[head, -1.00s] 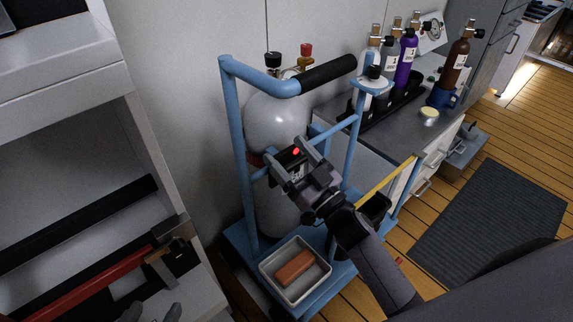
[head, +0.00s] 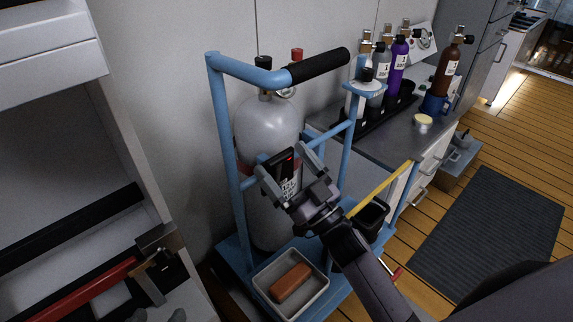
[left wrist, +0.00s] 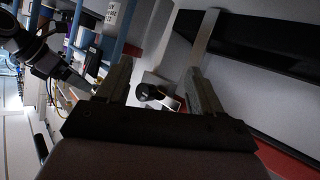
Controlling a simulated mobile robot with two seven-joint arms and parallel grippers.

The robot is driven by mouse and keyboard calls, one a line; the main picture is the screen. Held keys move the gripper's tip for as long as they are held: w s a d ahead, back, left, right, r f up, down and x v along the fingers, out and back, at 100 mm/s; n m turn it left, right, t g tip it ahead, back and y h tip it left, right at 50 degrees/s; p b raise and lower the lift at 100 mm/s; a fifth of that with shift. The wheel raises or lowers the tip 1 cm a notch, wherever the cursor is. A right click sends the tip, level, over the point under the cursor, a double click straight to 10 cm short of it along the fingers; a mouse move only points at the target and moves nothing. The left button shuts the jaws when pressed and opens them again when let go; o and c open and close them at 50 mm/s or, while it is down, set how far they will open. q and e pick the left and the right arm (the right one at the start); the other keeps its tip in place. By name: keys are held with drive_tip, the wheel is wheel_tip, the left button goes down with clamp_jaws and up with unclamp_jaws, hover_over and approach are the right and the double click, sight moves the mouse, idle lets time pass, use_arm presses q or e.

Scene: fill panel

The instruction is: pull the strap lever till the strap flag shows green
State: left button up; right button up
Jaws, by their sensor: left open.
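The strap flag (head: 286,158) shows red on a dark box with a white label, mounted at the front of the grey cylinder (head: 268,125). A strap lever separate from this box cannot be made out. My right gripper (head: 290,172) is open in front of the box, one finger on each side of it in the picture; contact cannot be told.
The blue trolley (head: 225,140) frames the cylinder and carries a tray (head: 262,292) with a brown block (head: 291,282). A cabinet with a red bar (head: 85,290) is at left. A counter (head: 395,135) with several bottles is behind right.

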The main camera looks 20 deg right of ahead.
drive_tip(key=shift+r, duration=0.1)
use_arm(q)
drive_tip(key=s+a+y+p, duration=0.2)
drive_tip(key=a+p, duration=0.3)
drive_tip(key=p, duration=0.3)
drive_tip(key=shift+s+a+f+g+y, duration=0.15)
drive_tip(key=shift+a+g+y, duration=0.15)
drive_tip(key=shift+a+g, duration=0.1)
use_arm(e)
wheel_tip(320, 180, up, 20)
